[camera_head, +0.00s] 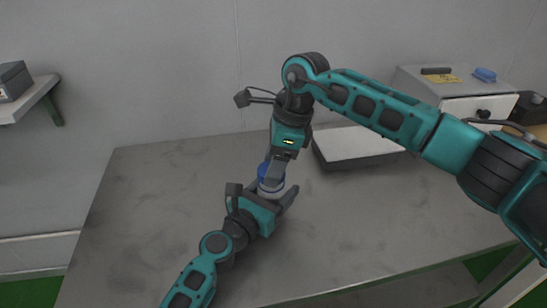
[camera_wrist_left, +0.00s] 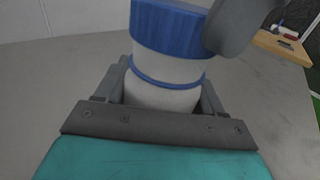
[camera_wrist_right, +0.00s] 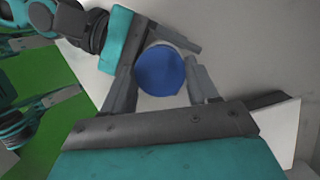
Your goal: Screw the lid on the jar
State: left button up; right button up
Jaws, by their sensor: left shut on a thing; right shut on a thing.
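The white jar (camera_head: 271,193) with a blue ring stands upright on the table, and its body shows in the left wrist view (camera_wrist_left: 160,95). My left gripper (camera_head: 263,194) is shut around the jar's body, low and from the front. The blue lid (camera_wrist_left: 168,25) sits at the top of the jar, above a white band; whether it is threaded on cannot be told. From above, the lid is a round blue disc in the right wrist view (camera_wrist_right: 160,71). My right gripper (camera_head: 271,172) points down and is shut on the lid, with a finger at each side.
A flat grey-white box (camera_head: 355,145) lies behind the jar to the right. A white drawer unit (camera_head: 450,92) stands at the back right. A wall shelf (camera_head: 35,97) is at the left. The grey table (camera_head: 150,210) is clear on the left.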

jog(key=shift+f, duration=0.5)
dwell(0.5)
